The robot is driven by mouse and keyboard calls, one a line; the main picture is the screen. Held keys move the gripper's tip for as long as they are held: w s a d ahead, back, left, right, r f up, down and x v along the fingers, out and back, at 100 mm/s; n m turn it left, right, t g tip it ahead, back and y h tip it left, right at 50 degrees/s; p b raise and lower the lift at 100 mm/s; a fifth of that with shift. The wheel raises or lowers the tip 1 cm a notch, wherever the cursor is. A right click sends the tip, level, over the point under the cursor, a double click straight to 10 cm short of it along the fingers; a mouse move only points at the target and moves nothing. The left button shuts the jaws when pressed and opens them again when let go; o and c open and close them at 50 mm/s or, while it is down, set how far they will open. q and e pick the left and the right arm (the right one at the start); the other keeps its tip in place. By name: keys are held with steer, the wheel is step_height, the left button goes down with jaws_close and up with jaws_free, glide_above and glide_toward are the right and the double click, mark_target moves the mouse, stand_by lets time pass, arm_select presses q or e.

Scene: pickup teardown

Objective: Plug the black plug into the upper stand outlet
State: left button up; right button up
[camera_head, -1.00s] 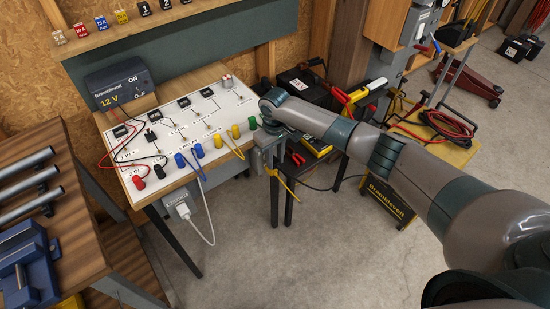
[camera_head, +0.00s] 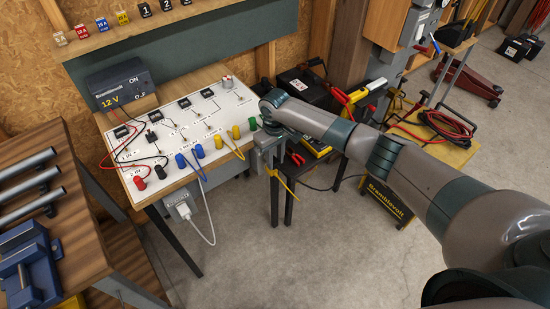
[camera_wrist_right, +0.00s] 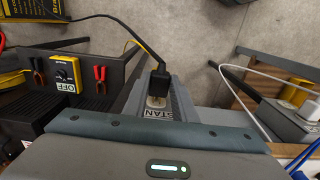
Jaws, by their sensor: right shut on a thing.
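The black plug (camera_wrist_right: 158,82) shows in the right wrist view in front of the grey stand box, whose label reads "STAN" before it is cut off. A pale outlet face (camera_wrist_right: 157,102) shows right beside the plug; I cannot tell whether the plug's pins are in it. My left gripper is not in view.
The white circuit board (camera_head: 205,118) with coloured terminals lies on the table to the left. A white plug (camera_head: 183,210) sits in a box at the table's front. Concrete floor in front is clear.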

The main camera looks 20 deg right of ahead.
steer(key=shift+w+a+b, duration=0.25)
steer(key=shift+w+b, duration=0.25)
steer(key=shift+w, duration=0.2)
stand_by(0.8)
steer(key=o, duration=1.1)
step_height(320, 180, up, 17)
steer(key=b, duration=0.3)
steer(key=shift+r, duration=0.2)
